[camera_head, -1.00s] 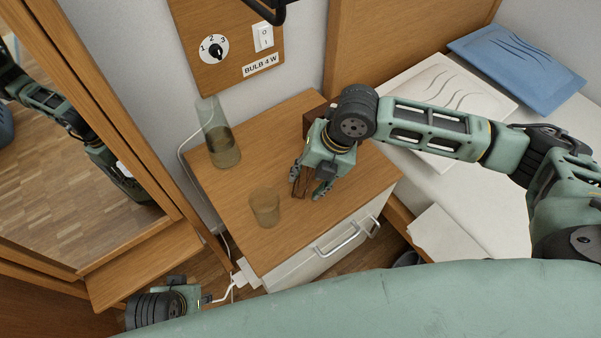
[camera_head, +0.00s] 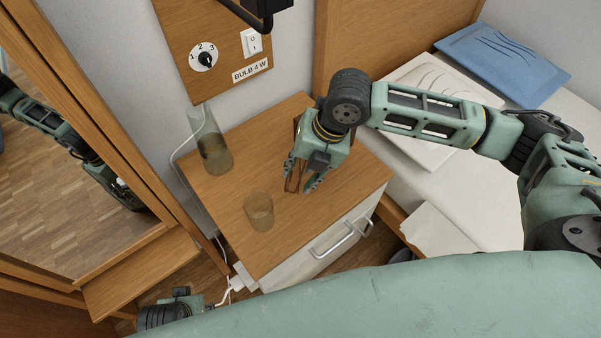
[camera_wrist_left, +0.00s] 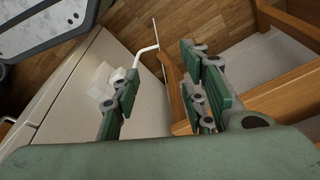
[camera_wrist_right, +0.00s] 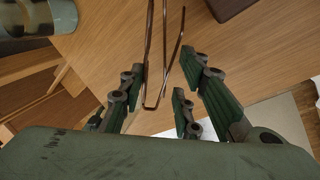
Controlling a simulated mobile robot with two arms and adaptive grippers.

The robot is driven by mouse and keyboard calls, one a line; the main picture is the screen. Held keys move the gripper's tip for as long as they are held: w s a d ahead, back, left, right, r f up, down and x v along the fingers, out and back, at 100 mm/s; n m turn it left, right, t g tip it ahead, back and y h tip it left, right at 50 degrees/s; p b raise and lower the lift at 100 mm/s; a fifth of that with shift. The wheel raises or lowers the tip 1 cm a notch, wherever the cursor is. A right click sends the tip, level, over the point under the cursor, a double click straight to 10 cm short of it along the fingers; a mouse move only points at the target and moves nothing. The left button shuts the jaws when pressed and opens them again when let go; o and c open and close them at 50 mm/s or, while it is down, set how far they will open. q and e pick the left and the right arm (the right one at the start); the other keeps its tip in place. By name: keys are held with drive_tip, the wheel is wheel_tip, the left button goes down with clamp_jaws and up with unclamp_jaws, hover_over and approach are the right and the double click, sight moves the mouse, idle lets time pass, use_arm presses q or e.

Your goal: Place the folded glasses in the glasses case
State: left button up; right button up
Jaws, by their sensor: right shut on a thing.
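The folded glasses, with a thin brown frame (camera_wrist_right: 150,60), hang between the fingers of my right gripper (camera_wrist_right: 162,95), which is shut on them. In the head view, my right gripper (camera_head: 301,180) points down above the nightstand, and the glasses (camera_head: 291,182) show dark at its fingertips. A dark brown box, apparently the glasses case (camera_wrist_right: 229,6), lies on the wood beyond the fingers, cut by the top edge. In the head view my right wrist mostly hides it. My left gripper (camera_wrist_left: 165,95) is open and empty, low beside the nightstand.
On the nightstand top (camera_head: 235,185) stand a clear tumbler (camera_head: 258,212) and a tall glass vessel (camera_head: 214,150). A bed with a white pillow (camera_head: 420,140) is to the right, a mirror (camera_head: 70,190) to the left.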

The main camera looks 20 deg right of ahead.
use_arm(q)
drive_tip(key=s+f+p, duration=0.2)
drive_tip(key=s+f, duration=0.1)
drive_tip(key=f, duration=0.4)
drive_tip(key=shift+s+a+f+g, duration=0.15)
drive_tip(key=shift+s+f+g, duration=0.15)
drive_tip(key=shift+f, duration=0.1)
use_arm(e)
drive_tip(key=s+d+r, duration=0.3)
drive_tip(key=s+r, duration=0.4)
drive_tip(key=s, duration=0.4)
drive_tip(key=shift+s, duration=0.15)
